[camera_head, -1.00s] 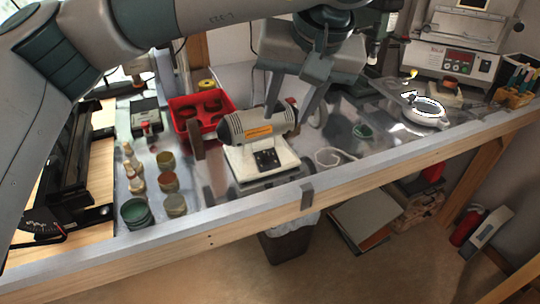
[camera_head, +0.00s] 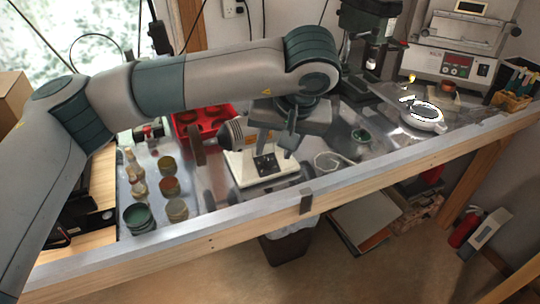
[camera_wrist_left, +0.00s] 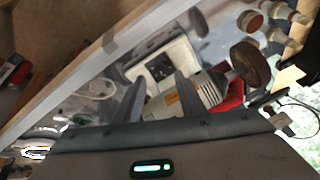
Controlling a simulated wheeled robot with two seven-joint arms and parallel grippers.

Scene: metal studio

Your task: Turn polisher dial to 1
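The polisher is a grey motor body (camera_head: 232,133) on a white base (camera_head: 285,167), with a round brown wheel at its left. A black dial panel (camera_head: 266,163) is on the base's sloping front; the dial setting is too small to read. My left gripper (camera_head: 276,152) is over the polisher, just above the panel, pointing down, with its fingers apart and nothing between them. It partly hides the motor body. In the left wrist view the open fingers (camera_wrist_left: 161,88) point towards the white base (camera_wrist_left: 178,52), with the motor body (camera_wrist_left: 199,92) beside them. My right gripper is out of view.
A red bin (camera_head: 203,116) stands behind the polisher. Several jars (camera_head: 169,186) are to its left. A white cable (camera_head: 330,161) and a round white dish (camera_head: 422,114) are to its right. The bench's wooden front edge (camera_head: 240,232) runs close in front.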

